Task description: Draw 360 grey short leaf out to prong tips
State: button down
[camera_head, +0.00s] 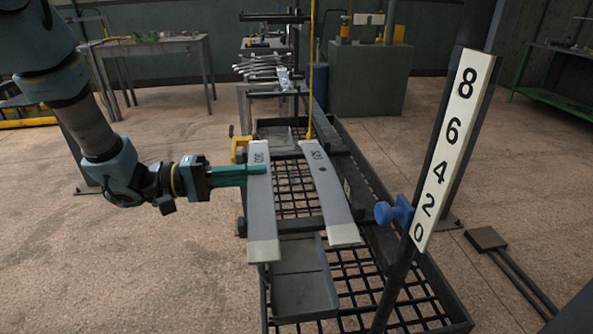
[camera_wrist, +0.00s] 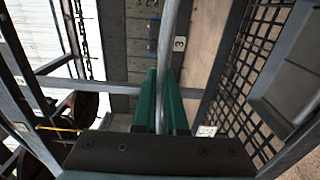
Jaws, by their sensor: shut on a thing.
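The grey short leaf (camera_head: 261,205) on the left has a small dark label, too small to read surely as 360, and a paler near end. It lies lengthwise on the rack's prongs. My gripper (camera_head: 264,170) reaches it from the left, its teal fingers crossing the leaf near the labelled far part. In the wrist view my gripper (camera_wrist: 161,75) is shut on the thin edge of the grey leaf (camera_wrist: 170,28), one finger on each side. A second grey leaf (camera_head: 330,200), also labelled, lies to its right, apart from it at the near end.
A dark rack with a mesh base (camera_head: 365,290) and a grey tray (camera_head: 303,285) sits below the leaves. A white number board (camera_head: 455,150) on a post and a blue knob (camera_head: 390,213) stand to the right. A yellow clamp (camera_head: 240,148) is beyond my gripper. Floor is open at left.

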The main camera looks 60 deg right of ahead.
jog(key=shift+f+p, duration=0.3)
jog(key=shift+p, duration=0.05)
dwell(0.6)
jog(key=c, duration=0.9)
grip_release()
jog(key=shift+w, duration=0.15)
jog(key=b+v, duration=0.1)
jog(key=v, duration=0.9)
jog(key=shift+w+a+b, duration=0.2)
jog(key=shift+a+b, duration=0.05)
jog(key=shift+b, duration=0.15)
